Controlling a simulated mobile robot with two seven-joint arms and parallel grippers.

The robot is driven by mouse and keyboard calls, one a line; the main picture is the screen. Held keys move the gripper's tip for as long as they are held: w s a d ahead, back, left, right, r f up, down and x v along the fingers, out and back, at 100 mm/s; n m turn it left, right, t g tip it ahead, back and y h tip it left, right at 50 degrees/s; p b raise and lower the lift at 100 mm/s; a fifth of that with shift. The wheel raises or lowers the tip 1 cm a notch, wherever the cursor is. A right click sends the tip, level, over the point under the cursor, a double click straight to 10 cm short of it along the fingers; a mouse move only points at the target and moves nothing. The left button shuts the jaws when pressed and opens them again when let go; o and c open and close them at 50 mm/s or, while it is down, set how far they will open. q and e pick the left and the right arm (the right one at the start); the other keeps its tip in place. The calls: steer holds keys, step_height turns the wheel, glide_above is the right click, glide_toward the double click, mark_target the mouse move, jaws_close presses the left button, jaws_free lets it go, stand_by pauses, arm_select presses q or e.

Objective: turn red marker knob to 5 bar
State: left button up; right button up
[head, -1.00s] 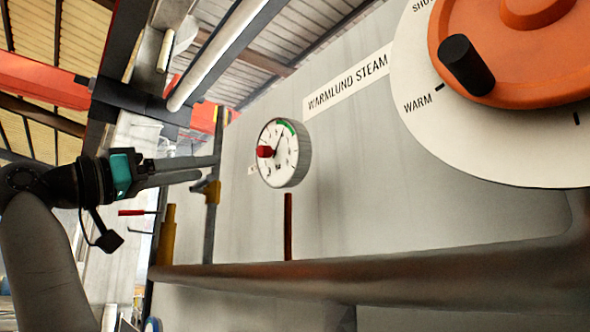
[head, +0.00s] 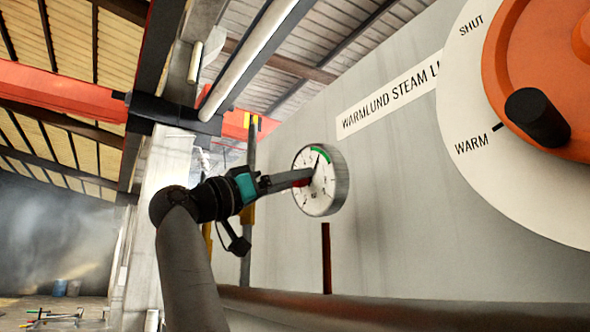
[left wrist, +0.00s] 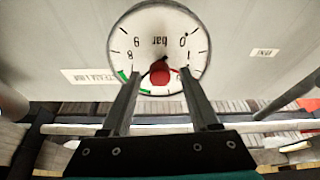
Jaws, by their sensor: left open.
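The round white pressure gauge (head: 319,201) with a green arc sits on the grey wall, its black needle pointing up. The red marker knob (left wrist: 160,76) stands at the dial's centre. A bit of red shows to its right there. In the head view the knob (head: 301,183) is mostly hidden by my left gripper (head: 308,176). My left gripper (left wrist: 160,73) is open, its fingers on either side of the knob with gaps visible. My right gripper is out of view.
A large orange handwheel (head: 530,60) with a black handle stands at the right on a white dial marked SHUT and WARM. A dark vertical pipe (head: 326,258) is below the gauge, above a thick horizontal pipe (head: 400,308). Wall around the gauge is mostly bare.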

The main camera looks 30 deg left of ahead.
arm_select(q)
steer(key=shift+w+d+r, duration=0.2)
steer(key=shift+w+d, duration=0.05)
steer(key=shift+w, duration=0.15)
jaws_close()
stand_by(0.4)
